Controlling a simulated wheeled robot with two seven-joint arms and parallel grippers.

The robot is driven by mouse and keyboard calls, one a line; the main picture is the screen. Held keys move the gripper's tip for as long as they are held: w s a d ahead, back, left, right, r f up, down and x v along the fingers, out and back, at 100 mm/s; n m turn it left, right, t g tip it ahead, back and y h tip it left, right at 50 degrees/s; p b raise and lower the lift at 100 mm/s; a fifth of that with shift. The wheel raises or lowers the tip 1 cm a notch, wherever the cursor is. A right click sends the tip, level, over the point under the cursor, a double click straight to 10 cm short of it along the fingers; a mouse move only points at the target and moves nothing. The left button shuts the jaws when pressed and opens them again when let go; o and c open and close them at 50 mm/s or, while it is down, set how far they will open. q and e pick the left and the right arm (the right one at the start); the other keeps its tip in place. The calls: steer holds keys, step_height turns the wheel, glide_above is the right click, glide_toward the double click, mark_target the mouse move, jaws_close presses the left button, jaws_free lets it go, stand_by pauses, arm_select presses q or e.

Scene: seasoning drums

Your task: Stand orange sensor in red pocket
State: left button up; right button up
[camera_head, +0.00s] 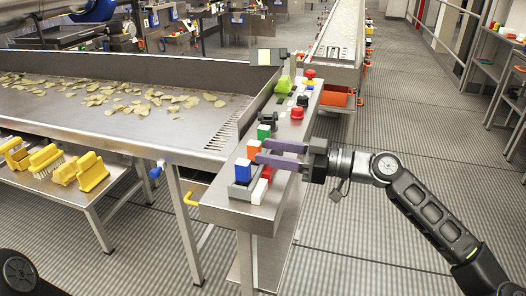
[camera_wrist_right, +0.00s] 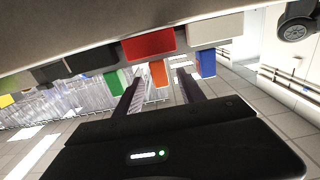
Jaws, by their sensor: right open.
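The orange sensor (camera_head: 254,150), a small upright block with a pale top, stands on the near end of the metal bench. My right gripper (camera_head: 260,151) is open, its two purple fingers reaching in from the right at the sensor. In the right wrist view the orange sensor (camera_wrist_right: 158,73) shows between the open fingertips (camera_wrist_right: 158,76), with a gap on each side; its exact depth is hard to tell. The red pocket (camera_head: 267,172) appears just below the fingers, partly covered by them; it also shows in the wrist view (camera_wrist_right: 148,45). My left gripper is out of view.
A blue block (camera_head: 243,170) and a green block (camera_head: 263,132) stand on either side of the orange sensor. A white piece (camera_head: 258,191) sits beside the red one. Red and black buttons (camera_head: 297,112) lie farther along the bench (camera_head: 225,212). A chip conveyor runs at left.

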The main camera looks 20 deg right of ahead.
steer(key=v, duration=0.5)
steer(key=shift+s+d+b, duration=0.1)
steer(key=shift+d+b, duration=0.05)
steer(key=shift+b, duration=0.15)
stand_by(0.5)
